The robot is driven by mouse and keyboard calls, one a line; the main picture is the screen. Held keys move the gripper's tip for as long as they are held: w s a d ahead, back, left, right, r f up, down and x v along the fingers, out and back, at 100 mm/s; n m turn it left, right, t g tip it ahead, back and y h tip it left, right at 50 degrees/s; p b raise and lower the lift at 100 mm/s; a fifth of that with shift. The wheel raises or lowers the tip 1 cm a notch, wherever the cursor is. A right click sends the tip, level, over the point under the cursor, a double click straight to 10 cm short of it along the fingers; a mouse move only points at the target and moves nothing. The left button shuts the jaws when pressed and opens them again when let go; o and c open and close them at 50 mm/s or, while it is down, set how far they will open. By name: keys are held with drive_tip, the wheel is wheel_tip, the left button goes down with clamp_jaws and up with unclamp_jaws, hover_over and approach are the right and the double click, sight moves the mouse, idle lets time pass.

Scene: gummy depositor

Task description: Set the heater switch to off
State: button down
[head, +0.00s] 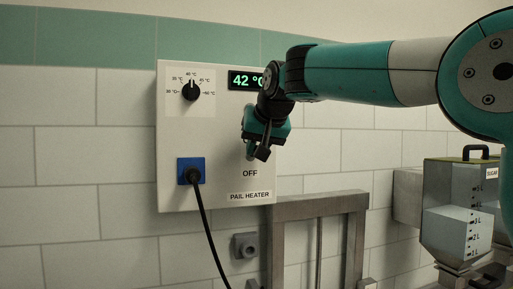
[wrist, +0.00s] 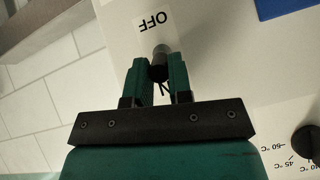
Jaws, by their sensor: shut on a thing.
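The pail heater box (head: 172,130) is a white panel on the tiled wall in the head view. Its OFF label (head: 250,173) is printed low on the right side, just below my gripper (head: 257,148). In the wrist view the heater switch (wrist: 160,55) is a dark, short, rounded lever between the two fingers of my gripper (wrist: 160,75). The fingers are shut on it. The OFF label (wrist: 154,22) lies just beyond the switch there and appears upside down. In the head view my gripper hides most of the switch, so its setting is unclear.
The box also carries a black temperature dial (head: 190,90), a lit display (head: 243,80) showing 42 °C and a blue socket (head: 190,170) with a black cable. A metal frame (head: 320,205) stands below right. A sugar hopper (head: 455,215) is farther right.

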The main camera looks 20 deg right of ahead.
drive_tip(key=f+t+b, duration=0.1)
drive_tip(key=t+b, duration=0.2)
drive_tip(key=b, duration=0.5)
drive_tip(key=f+t+b, duration=0.2)
drive_tip(key=t+b, duration=0.1)
drive_tip(key=b, duration=0.6)
drive_tip(key=f+t+b, duration=0.2)
drive_tip(key=t+b, duration=0.1)
drive_tip(key=b, duration=0.6)
drive_tip(key=shift+s+n+t+y, duration=0.25)
drive_tip(key=shift+n+t+y, duration=0.05)
drive_tip(key=shift+t, duration=0.1)
drive_tip(key=shift+r, duration=0.1)
drive_tip(key=c, duration=1)
unclamp_jaws()
drive_tip(key=shift+c, duration=0.2)
